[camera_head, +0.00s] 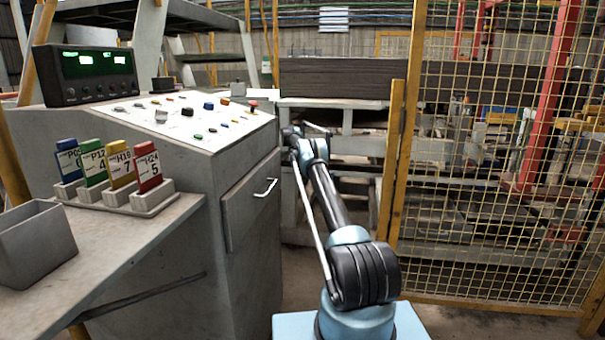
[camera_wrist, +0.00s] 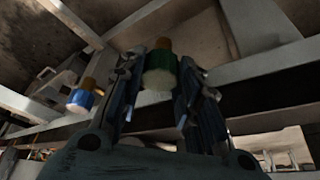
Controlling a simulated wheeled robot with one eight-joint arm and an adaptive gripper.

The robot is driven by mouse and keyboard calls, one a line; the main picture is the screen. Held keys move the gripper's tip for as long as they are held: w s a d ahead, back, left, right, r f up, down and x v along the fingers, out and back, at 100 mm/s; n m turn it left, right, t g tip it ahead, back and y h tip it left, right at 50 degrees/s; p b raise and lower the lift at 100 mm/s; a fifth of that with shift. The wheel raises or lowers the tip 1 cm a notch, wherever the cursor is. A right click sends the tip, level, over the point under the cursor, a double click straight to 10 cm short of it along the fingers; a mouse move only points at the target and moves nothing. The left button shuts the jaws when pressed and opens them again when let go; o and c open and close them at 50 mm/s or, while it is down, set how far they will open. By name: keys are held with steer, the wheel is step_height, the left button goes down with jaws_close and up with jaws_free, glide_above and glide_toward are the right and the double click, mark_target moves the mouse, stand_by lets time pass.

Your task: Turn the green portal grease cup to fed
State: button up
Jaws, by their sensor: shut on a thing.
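In the wrist view a green grease cup (camera_wrist: 160,78) with a brass-coloured end (camera_wrist: 163,43) stands between the two fingers of my gripper (camera_wrist: 161,85). The fingers are shut on the sides of its green band. A pale part shows at its lower edge. A second cup, blue with a brass-coloured end (camera_wrist: 80,97), is to the left, apart from my gripper. In the head view my arm reaches away toward the frame beyond the console. My gripper's fingers and the cups cannot be made out there. No fed marking is readable.
Metal beams (camera_wrist: 265,66) run close around the cup in the wrist view. In the head view a yellow mesh fence (camera_head: 490,170) stands right of my arm. The grey control console (camera_head: 240,220) with a drawer handle is to the left. A shelf holds several coloured tags (camera_head: 122,165) and a grey bin (camera_head: 35,243).

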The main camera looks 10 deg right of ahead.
steer(key=shift+w+a, duration=0.1)
steer(key=shift+a, duration=0.1)
steer(key=o, duration=0.8)
steer(key=shift+d, duration=0.1)
steer(key=v, duration=1.2)
steer(key=shift+w, duration=0.15)
